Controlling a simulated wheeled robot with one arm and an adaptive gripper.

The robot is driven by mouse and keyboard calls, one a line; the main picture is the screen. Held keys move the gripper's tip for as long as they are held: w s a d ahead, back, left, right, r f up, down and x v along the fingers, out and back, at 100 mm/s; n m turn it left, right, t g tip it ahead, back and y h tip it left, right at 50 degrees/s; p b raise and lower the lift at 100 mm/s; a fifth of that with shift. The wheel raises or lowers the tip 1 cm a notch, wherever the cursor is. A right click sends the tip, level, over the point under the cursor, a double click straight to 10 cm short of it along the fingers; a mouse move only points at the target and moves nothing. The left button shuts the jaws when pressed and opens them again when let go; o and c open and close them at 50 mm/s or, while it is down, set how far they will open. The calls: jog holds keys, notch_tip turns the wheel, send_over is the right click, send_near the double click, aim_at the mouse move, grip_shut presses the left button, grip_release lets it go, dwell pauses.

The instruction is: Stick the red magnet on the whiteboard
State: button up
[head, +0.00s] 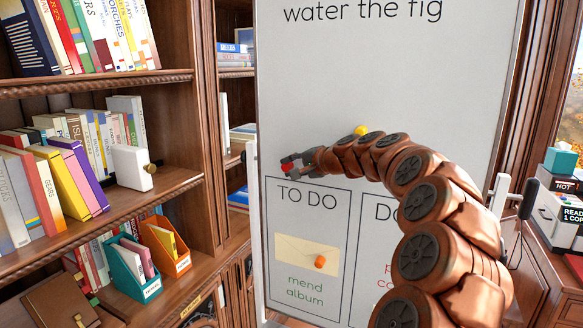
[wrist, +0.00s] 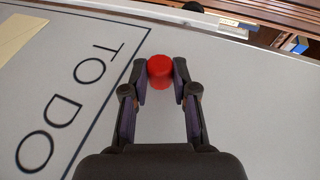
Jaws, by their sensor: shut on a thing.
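The red magnet (wrist: 160,71) is a small red cylinder. It sits between the fingertips of my gripper (wrist: 161,82), which is shut on it. In the head view the magnet (head: 287,168) shows at the tip of my gripper (head: 291,163), in front of the whiteboard (head: 330,100), just above the top left corner of the TO DO box (head: 305,185). In the wrist view the whiteboard (wrist: 240,120) fills most of the picture behind the magnet. I cannot tell whether the magnet touches the board.
A yellow magnet (head: 361,130) is on the board above my arm. An orange magnet (head: 320,262) is on a cream note (head: 295,252) in the TO DO box. A bookshelf (head: 100,90) stands on the left. A desk with boxes (head: 560,195) is on the right.

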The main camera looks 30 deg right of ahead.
jog(key=o, duration=1)
jog(key=v, duration=1.2)
